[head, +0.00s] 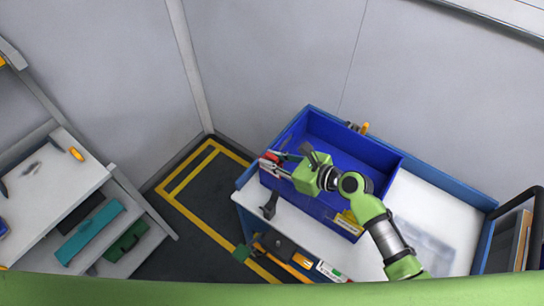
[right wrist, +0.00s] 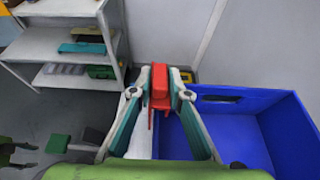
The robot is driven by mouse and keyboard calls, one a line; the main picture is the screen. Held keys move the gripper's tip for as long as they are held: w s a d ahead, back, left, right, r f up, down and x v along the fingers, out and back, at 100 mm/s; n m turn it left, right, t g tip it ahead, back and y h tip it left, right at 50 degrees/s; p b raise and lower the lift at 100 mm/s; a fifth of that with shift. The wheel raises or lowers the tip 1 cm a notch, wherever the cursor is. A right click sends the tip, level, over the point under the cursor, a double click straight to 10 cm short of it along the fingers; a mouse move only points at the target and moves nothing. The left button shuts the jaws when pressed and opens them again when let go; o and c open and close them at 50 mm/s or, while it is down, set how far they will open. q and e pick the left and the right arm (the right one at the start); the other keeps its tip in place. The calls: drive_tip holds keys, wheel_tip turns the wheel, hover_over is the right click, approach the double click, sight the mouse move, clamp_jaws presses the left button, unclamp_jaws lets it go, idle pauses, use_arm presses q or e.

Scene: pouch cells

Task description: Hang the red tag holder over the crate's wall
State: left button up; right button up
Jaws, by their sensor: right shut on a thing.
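The red tag holder (right wrist: 160,88) is upright between the fingertips of my right gripper (right wrist: 160,92), which is shut on it. Its two thin legs point down. In the head view its red (head: 270,160) shows at the fingertips. The blue crate (head: 385,160) stands on the cart. My right gripper (head: 277,165) is at the crate's left end; in the right wrist view the crate (right wrist: 240,97) lies to the right of the holder. I cannot tell whether the holder touches the wall. A green part with dark fingers (right wrist: 22,150) at the left edge may be my left gripper.
A white cart top (head: 425,205) with blue edges holds the crate. A black object (head: 269,206) stands near its front-left edge. Tools (head: 300,262) lie lower in front. A shelf rack (head: 60,190) stands at the left. Walls rise behind the crate.

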drive_tip(key=shift+f, duration=0.35)
idle(0.6)
drive_tip(key=shift+p, duration=0.85)
idle(1.0)
drive_tip(key=shift+f+b, duration=1.2)
drive_tip(key=shift+f, duration=0.7)
drive_tip(key=o, duration=1)
drive_tip(key=shift+d, duration=0.1)
